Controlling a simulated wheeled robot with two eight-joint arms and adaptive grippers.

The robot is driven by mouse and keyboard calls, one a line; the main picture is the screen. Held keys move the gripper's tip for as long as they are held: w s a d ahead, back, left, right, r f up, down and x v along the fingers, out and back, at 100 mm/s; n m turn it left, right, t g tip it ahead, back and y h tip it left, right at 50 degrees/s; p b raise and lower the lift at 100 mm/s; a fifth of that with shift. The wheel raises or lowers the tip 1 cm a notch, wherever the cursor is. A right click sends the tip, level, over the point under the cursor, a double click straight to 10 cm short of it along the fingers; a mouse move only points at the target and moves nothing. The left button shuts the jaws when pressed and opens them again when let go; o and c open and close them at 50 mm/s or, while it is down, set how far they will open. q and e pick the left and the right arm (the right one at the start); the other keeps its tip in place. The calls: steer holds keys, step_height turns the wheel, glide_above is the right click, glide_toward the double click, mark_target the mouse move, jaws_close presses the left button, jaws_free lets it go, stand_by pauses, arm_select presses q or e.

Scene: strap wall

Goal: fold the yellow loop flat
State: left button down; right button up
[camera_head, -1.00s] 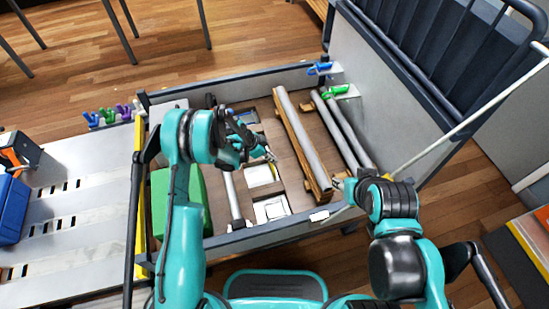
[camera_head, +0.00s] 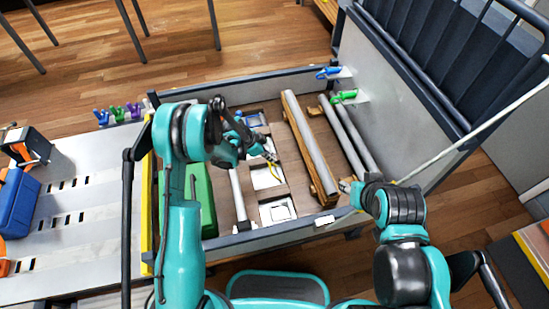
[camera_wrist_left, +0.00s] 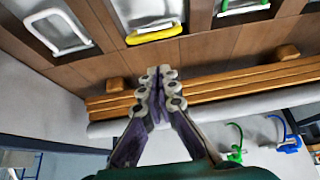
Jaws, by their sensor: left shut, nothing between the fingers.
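The yellow loop (camera_wrist_left: 155,34) shows in the left wrist view as a yellow bar along the near edge of a pale recess, with its end curving away. I cannot tell how far it is tilted. In the head view only a thin piece of the yellow loop (camera_head: 276,172) shows beside my left gripper (camera_head: 270,157). My left gripper is shut and empty; its fingertips (camera_wrist_left: 160,74) lie just below the yellow bar in the left wrist view, seemingly apart from it. My right gripper (camera_head: 345,187) is by the panel's near right edge, too small to read.
A white loop (camera_wrist_left: 60,35) and a green loop (camera_wrist_left: 243,8) flank the yellow one. A grey pipe on wooden rails (camera_head: 312,145) lies to the right. Green and blue hooks (camera_head: 344,97) are on the side wall. A green box (camera_head: 200,200) stands left.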

arm_select(q)
steer(key=s+a+r+p, duration=0.1)
steer(key=a+r, duration=0.2)
steer(key=a, duration=0.2)
steer(key=shift+s, duration=0.35)
steer(key=shift+r, duration=0.1)
steer(key=w+d+r+g+y+p, duration=0.1)
steer(key=d+r+y, duration=0.1)
steer(key=d, duration=0.3)
steer(key=w+d+r+g+y+p, duration=0.1)
steer(key=w+d+r+y, duration=0.1)
steer(key=d+y, duration=0.3)
steer(key=shift+w+r, duration=0.25)
steer(key=shift+r, duration=0.45)
steer(key=shift+d, duration=0.1)
steer(key=a+f+b, duration=0.2)
steer(key=f+b, duration=0.1)
steer(key=f, duration=0.3)
steer(key=s+a+f+b, duration=0.1)
steer(key=f+b, duration=0.2)
steer(key=f, duration=0.3)
steer(key=shift+s+a+f, duration=0.15)
steer(key=shift+a+f, duration=0.1)
steer(key=shift+a, duration=0.15)
